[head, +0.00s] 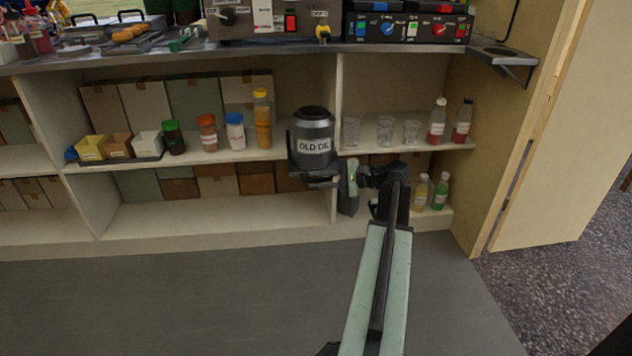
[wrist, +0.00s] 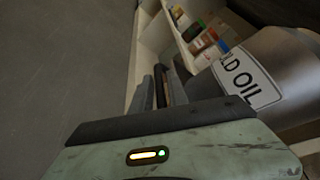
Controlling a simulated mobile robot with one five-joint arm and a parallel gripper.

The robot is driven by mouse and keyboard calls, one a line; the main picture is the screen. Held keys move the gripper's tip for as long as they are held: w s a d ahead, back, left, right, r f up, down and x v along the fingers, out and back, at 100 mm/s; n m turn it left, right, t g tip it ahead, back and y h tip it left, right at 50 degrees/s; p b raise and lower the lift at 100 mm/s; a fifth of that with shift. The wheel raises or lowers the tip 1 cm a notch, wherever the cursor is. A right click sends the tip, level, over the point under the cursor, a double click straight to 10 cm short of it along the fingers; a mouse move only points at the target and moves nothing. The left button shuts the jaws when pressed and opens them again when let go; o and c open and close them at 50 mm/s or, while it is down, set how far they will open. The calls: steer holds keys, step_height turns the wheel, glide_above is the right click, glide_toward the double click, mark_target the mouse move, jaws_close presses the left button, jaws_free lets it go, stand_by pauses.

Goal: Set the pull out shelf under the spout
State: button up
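A dark can labelled OLD OIL (head: 312,138) stands upright at the front of the cupboard. A dark ledge with a bar-like front (head: 323,184) shows under it and seems to be the pull out shelf; most of it is hidden by the can. A yellow-handled spout (head: 323,33) is on the metal machine at the counter edge, above the can. My gripper (head: 338,182) is beside the lower right of the can, close to the bar. In the wrist view my fingers (wrist: 164,88) point toward the cupboard, the can (wrist: 270,75) to their right. Whether they hold the bar is unclear.
Jars and bottles (head: 235,131) stand on the middle board left of the can. Glasses (head: 385,130) and red bottles (head: 437,123) stand to its right. A dark bracket (head: 505,58) juts from the counter's right end. The grey floor (head: 180,300) in front is clear.

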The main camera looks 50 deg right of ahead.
steer(key=p+v, duration=0.1)
steer(key=v, duration=0.6)
steer(key=shift+p, duration=0.3)
steer(key=shift+s+d, duration=0.2)
steer(key=shift+s, duration=0.15)
